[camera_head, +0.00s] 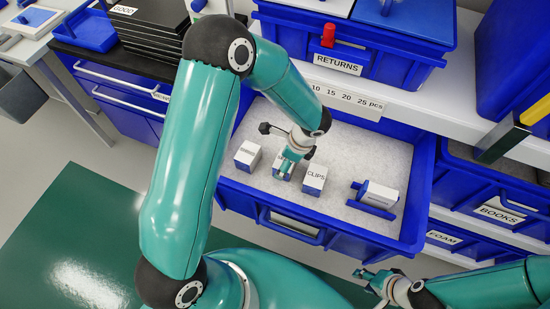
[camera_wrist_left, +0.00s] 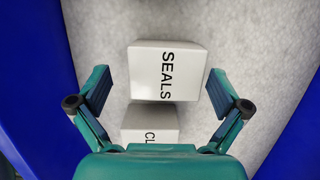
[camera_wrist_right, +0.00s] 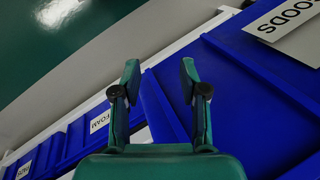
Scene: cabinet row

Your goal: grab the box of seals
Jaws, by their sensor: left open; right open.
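A white CLIPS box (camera_head: 314,178) stands close to the right of my left gripper. Another white box (camera_head: 247,154) stands to the left, its label too small to read. A white box (camera_head: 381,194) sits in a blue holder at right. The RETURNS bin (camera_head: 350,62) is above the drawer.

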